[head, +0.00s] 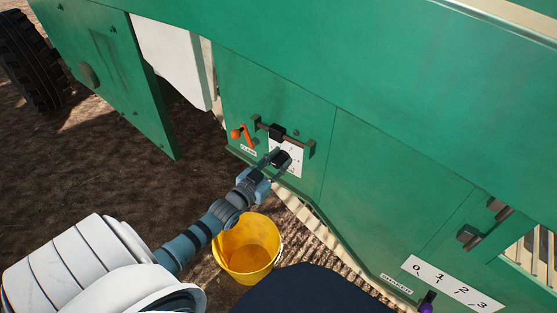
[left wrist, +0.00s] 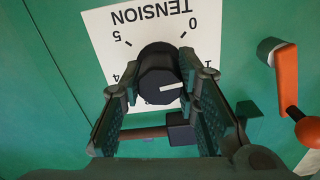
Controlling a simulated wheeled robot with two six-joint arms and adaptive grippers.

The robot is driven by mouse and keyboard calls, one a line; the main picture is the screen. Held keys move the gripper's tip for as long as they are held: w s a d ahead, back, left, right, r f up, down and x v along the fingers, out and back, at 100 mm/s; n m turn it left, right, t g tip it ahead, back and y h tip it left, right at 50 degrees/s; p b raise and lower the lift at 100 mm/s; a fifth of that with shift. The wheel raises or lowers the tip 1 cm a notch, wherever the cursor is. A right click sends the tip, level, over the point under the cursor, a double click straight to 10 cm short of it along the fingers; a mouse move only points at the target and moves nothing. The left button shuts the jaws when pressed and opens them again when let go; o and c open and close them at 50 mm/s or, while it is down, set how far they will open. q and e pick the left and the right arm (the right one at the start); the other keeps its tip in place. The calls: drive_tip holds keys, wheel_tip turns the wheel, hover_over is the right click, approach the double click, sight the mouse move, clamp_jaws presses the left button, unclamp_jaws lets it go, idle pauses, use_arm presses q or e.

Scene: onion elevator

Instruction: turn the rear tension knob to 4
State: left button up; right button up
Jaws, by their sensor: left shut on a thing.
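The tension knob (left wrist: 158,78) is a black round knob with a white pointer line, in front of a white TENSION plate (left wrist: 100,32) on the green machine wall. In the left wrist view the plate is upside down, with 0 at upper right, 5 at upper left and 4 at left. The pointer points right, toward a part of the scale hidden by a finger. My left gripper (left wrist: 166,100) is shut on the knob, one finger on each side. In the head view the left gripper (head: 273,166) reaches the knob (head: 282,158). My right gripper is not in view.
An orange crank handle (head: 246,135) is beside the plate, close to the left gripper. A dark bar with a block (head: 278,131) crosses the plate's upper edge. A yellow bucket (head: 246,268) stands below. A shaker scale (head: 452,284) is at lower right.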

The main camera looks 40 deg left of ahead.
use_arm(q)
drive_tip(key=m+p, duration=0.3)
drive_tip(key=m, duration=0.1)
drive_tip(key=shift+r+m, duration=0.1)
drive_tip(key=shift+m, duration=0.2)
drive_tip(key=m+p, duration=0.2)
drive_tip(key=m, duration=0.2)
drive_tip(key=shift+d+m, duration=0.1)
drive_tip(key=shift+m, duration=0.2)
drive_tip(key=m, duration=0.3)
drive_tip(key=m+p, duration=0.1)
drive_tip(key=shift+f+m, duration=0.25)
drive_tip(key=shift+m, duration=0.05)
drive_tip(key=m, duration=1)
drive_tip(key=shift+f+m+p, duration=0.15)
drive_tip(key=shift+m+p, duration=0.2)
drive_tip(key=shift+m, duration=0.05)
drive_tip(key=m, duration=1)
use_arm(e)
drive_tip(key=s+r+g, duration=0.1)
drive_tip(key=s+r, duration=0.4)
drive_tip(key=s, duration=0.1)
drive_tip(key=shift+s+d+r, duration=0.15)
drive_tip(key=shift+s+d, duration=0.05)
use_arm(q)
drive_tip(key=shift+m, duration=0.4)
